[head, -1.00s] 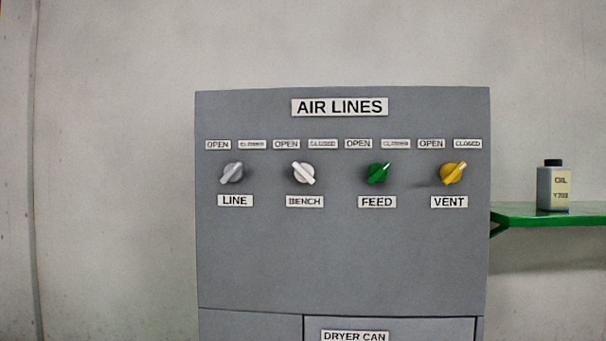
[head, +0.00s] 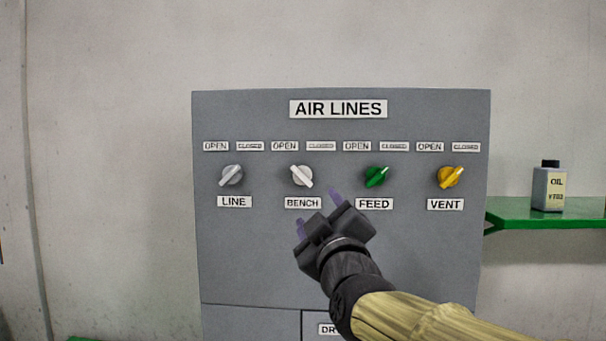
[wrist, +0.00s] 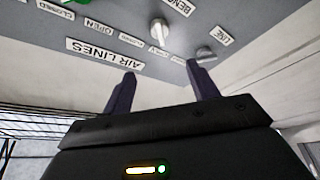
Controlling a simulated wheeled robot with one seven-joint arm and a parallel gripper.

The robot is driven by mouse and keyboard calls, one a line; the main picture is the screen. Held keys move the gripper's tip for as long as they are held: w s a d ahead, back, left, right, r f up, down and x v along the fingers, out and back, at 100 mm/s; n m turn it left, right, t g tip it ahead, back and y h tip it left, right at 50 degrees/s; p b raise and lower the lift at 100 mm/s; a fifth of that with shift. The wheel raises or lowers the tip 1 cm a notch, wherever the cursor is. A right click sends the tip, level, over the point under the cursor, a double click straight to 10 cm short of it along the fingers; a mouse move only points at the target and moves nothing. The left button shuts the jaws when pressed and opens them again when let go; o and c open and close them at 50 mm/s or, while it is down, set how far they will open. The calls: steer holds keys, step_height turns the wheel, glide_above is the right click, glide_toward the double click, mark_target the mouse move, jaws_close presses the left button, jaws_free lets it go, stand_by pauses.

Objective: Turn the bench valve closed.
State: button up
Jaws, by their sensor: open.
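The bench valve (head: 301,176) is a white knob on the grey panel, above its BENCH label. Its ridge slants from upper left to lower right, with the upper end toward the OPEN label. My gripper (head: 318,211) is open and empty, just below and slightly right of this knob in the head view, apart from it. In the wrist view, the white knob (wrist: 158,32) shows beyond my open fingers (wrist: 160,70), in line with the gap between them.
The grey LINE knob (head: 231,175) is left of the bench valve. The green FEED knob (head: 376,177) and yellow VENT knob (head: 448,177) are to its right. A green shelf (head: 530,214) with an oil can (head: 548,188) stands at the right.

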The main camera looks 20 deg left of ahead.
steer(key=shift+w+f, duration=0.1)
steer(key=p, duration=1)
glide_toward(302, 176)
steer(key=x, duration=1)
steer(key=c, duration=1)
